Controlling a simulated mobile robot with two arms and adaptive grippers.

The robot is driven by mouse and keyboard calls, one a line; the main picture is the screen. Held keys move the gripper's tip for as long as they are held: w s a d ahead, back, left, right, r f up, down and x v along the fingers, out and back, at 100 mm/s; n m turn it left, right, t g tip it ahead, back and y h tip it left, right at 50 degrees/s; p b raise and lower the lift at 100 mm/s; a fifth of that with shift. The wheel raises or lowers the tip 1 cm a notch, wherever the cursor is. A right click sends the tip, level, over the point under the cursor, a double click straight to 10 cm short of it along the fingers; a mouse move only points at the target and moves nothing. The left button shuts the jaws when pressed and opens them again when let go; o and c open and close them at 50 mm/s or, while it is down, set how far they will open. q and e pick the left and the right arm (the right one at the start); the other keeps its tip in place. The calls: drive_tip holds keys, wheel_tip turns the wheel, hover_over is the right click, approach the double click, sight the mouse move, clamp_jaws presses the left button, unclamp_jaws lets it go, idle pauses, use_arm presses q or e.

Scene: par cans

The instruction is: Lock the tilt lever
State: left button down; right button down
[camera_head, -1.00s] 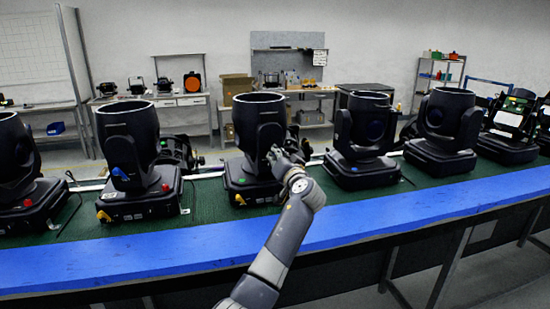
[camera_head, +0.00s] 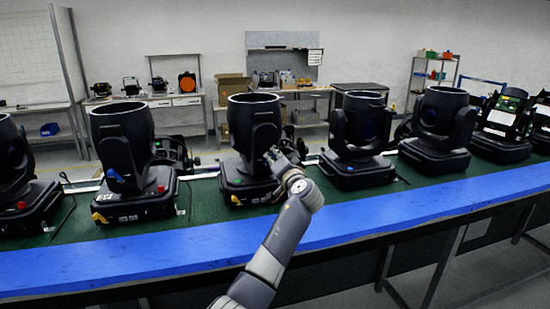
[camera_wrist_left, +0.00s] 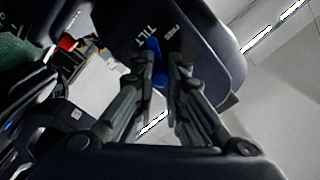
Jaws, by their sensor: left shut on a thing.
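The blue tilt lever (camera_wrist_left: 155,52) shows in the left wrist view, beside the white "TILT" lettering on the dark arm (camera_wrist_left: 205,45) of a par can. My left gripper (camera_wrist_left: 159,68) is shut on the lever, with a finger on each side of it. In the head view that par can (camera_head: 252,112) stands upright in the middle of the row, and my left gripper (camera_head: 278,160) reaches its right side. There the gripper hides the lever. My right gripper is not in view.
Other black par cans stand along the green mat, one close on the left (camera_head: 125,135) and one close on the right (camera_head: 360,135). The blue table edge (camera_head: 150,248) runs along the front. Shelves and benches stand well behind.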

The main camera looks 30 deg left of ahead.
use_arm(q)
drive_tip(key=c, duration=1.6)
unclamp_jaws()
drive_tip(key=shift+a, duration=0.1)
drive_tip(key=shift+f, duration=0.1)
drive_tip(key=v, duration=1.2)
